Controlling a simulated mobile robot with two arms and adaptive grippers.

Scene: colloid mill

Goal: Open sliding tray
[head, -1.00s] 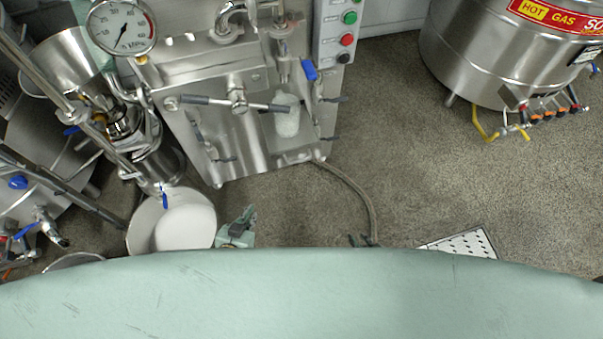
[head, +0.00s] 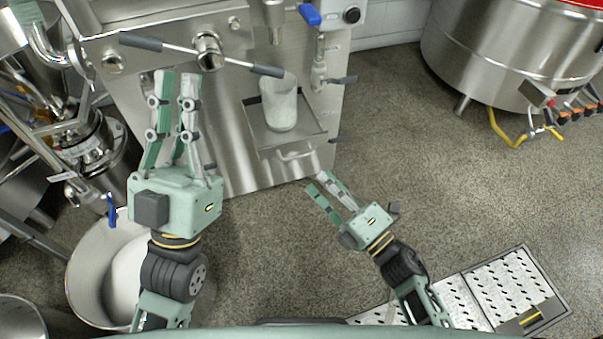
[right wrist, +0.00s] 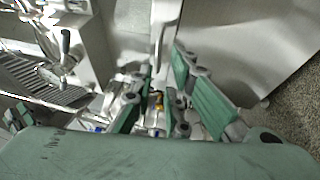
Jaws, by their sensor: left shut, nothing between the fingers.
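The sliding tray (head: 310,128) is a shallow metal tray low on the front of the steel machine, with a curved metal handle (head: 296,153) on its front. A clear glass beaker (head: 280,108) with whitish contents stands on it. My right gripper (head: 320,182) is open and empty, just below and right of the handle, apart from it in the head view. The right wrist view shows its spread fingers (right wrist: 160,85) and a curved metal bar beyond them, perhaps the handle. My left gripper (head: 176,76) is shut and empty in front of the machine, left of the tray.
A lever bar (head: 207,52) with dark grips crosses above the tray. A large white-lined pot (head: 85,270) stands at lower left. A steel kettle (head: 500,70) is at upper right. A perforated floor drain (head: 510,285) lies at lower right. The floor right of the machine is clear.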

